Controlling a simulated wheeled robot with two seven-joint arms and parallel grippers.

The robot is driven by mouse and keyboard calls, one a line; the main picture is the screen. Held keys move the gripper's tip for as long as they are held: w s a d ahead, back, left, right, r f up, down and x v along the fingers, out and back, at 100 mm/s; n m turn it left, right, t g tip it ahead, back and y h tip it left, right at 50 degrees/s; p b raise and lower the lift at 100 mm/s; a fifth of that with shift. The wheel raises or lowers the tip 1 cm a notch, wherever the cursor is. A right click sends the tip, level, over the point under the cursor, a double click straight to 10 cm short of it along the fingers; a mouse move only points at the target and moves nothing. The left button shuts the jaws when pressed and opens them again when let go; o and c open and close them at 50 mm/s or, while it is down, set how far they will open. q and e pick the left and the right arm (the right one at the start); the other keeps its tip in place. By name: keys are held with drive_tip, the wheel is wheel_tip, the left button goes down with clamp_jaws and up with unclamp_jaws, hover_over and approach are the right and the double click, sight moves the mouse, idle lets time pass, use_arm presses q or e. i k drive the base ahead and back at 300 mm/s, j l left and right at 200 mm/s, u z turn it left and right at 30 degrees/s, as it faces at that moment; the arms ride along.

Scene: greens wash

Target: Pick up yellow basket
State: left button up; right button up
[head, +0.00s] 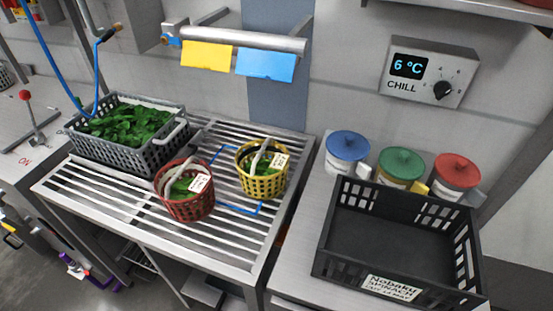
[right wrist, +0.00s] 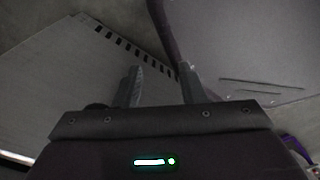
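The yellow basket (head: 262,184) stands upright on the slatted metal rack, with green leaves inside, a pale handle over the top and a white label. A red basket (head: 186,204) with leaves, a handle and a label stands to its left and nearer. Neither gripper shows in the head view. In the right wrist view my right gripper (right wrist: 160,84) has its two fingers apart with nothing between them. It is away from the baskets, which do not show there.
A grey crate of greens (head: 168,151) stands at the rack's left. An empty black crate (head: 335,232) is on the right counter, before blue (head: 347,150), green (head: 401,166) and red-lidded (head: 457,174) tubs. A rail (head: 245,39) with yellow and blue cloths hangs above.

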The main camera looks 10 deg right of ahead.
sight(260, 179)
drive_tip(key=k+l+z, duration=0.1)
drive_tip(key=z, duration=0.25)
drive_tip(key=l+z, duration=0.15)
drive_tip(key=z, duration=0.15)
drive_tip(key=k+l+z, duration=0.1)
drive_tip(key=z, duration=0.25)
